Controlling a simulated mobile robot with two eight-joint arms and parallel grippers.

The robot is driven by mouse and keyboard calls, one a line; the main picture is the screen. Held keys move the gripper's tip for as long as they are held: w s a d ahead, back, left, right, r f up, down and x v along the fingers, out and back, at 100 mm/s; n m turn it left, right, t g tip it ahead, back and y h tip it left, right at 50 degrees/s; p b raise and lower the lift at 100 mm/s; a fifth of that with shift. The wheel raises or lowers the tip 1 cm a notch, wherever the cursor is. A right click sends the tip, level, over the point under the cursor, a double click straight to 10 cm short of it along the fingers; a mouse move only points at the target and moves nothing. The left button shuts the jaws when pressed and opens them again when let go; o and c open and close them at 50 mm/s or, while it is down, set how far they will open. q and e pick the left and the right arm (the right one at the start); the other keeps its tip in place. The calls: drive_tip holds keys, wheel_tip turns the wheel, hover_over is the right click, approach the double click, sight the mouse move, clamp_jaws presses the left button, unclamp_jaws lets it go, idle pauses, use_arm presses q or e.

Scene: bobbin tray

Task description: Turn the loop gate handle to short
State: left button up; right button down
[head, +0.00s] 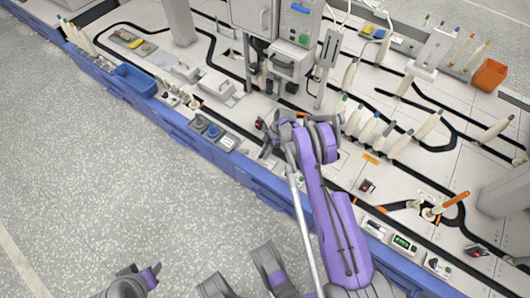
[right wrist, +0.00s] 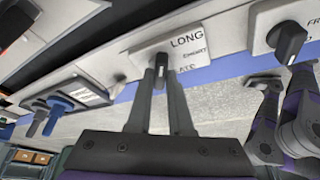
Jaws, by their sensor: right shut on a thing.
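The loop gate handle (right wrist: 160,66) is a small dark lever on a white plate (right wrist: 195,60) marked LONG and SHORT. In the right wrist view my right gripper (right wrist: 163,75) is shut on it, one finger on each side. The handle stands roughly in line with the fingers, and I cannot tell exactly which word it points to. In the head view my right gripper (head: 268,147) is at the front edge of the bench and hides the handle.
A similar black knob (right wrist: 290,42) sits on another plate to the right in the wrist view. An orange bin (head: 490,75) stands at the far right. The floor in front is clear.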

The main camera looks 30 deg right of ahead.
drive_tip(key=m, duration=0.2)
drive_tip(key=m+t+b, duration=0.1)
drive_tip(key=m, duration=0.1)
drive_tip(key=m+t+h+b, duration=0.1)
drive_tip(key=shift+s+a+m, duration=0.1)
drive_tip(key=shift+s+m, duration=0.2)
drive_tip(key=shift+m, duration=0.1)
drive_tip(key=m+h+b, duration=0.1)
drive_tip(key=m, duration=0.2)
drive_tip(key=m+t+b, duration=0.1)
drive_tip(key=m, duration=0.1)
drive_tip(key=shift+s+a+m+h, duration=0.15)
drive_tip(key=shift+a+m+h, duration=0.05)
drive_tip(key=shift+m+h, duration=0.2)
drive_tip(key=shift+t, duration=0.3)
drive_tip(key=c, duration=0.8)
unclamp_jaws()
